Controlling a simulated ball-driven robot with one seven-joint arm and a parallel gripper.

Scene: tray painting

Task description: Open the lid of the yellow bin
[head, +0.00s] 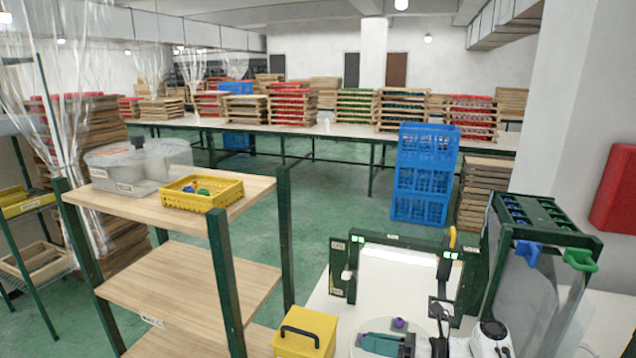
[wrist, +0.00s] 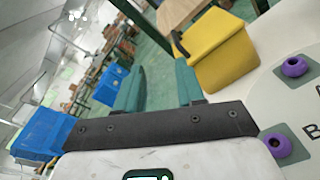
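The yellow bin (head: 303,338) stands at the bottom of the head view, its lower part cut off by the frame edge. Its lid appears shut, with a black arched handle (head: 299,334) on top. In the wrist view the yellow bin (wrist: 222,58) is at upper right, its dark handle (wrist: 180,44) at its left edge. My gripper (wrist: 160,66) has two teal fingers held apart with nothing between them. The fingertips point toward the handle side of the bin and look apart from it. In the head view my gripper (head: 372,341) is right of the bin.
A white round plate (wrist: 300,100) with purple knobs (wrist: 294,66) lies beside the bin; one purple knob (head: 399,322) shows behind my gripper. A wooden shelf (head: 190,285) with a yellow basket (head: 201,207) stands left. A dark green frame (head: 398,240) stands behind the plate.

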